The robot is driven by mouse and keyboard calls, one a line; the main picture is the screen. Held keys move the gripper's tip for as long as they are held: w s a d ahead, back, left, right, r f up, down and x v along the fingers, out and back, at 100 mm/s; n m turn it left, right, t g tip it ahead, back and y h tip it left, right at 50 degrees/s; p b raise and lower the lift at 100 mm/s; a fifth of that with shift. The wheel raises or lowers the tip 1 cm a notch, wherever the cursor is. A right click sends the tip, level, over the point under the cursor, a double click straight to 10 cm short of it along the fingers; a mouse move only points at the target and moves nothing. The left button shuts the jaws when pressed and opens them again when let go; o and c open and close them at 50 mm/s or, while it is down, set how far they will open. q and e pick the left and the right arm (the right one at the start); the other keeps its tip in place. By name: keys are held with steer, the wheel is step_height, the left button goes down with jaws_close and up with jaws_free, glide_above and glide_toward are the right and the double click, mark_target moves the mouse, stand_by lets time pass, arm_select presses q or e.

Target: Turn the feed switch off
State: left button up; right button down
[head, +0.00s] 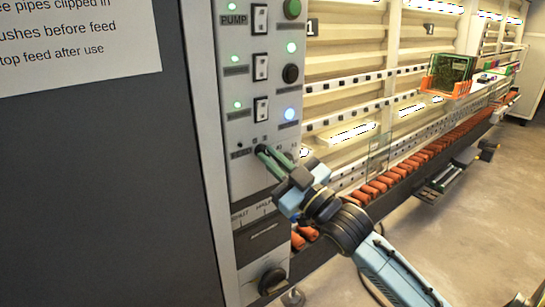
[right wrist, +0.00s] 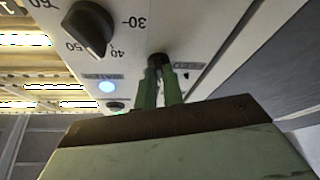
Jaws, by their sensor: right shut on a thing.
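The feed switch (right wrist: 157,59) is a small dark knob on the pale control panel, beside a FEED label, in the right wrist view. My right gripper (right wrist: 159,74) is shut on it, with a green finger on each side. In the head view my right gripper (head: 264,152) reaches the panel from the lower right, and its fingertips hide most of the switch. I cannot tell which position the switch is in. My left gripper is not in view.
The panel (head: 217,100) carries a PUMP switch (head: 259,18), other switches and lit green lamps. A blue lamp (head: 290,113) glows above the gripper. A black dial (right wrist: 90,28) with numbers is close by. A conveyor with orange rollers (head: 400,172) runs back right.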

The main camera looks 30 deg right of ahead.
steer(key=shift+n+y, duration=0.5)
steer(key=shift+n, duration=0.5)
steer(key=shift+n+g+p, duration=0.3)
steer(key=shift+n+g, duration=0.1)
steer(key=c, duration=1.5)
jaws_free()
steer(key=shift+b+v, duration=1.65)
steer(key=shift+v, duration=5.1)
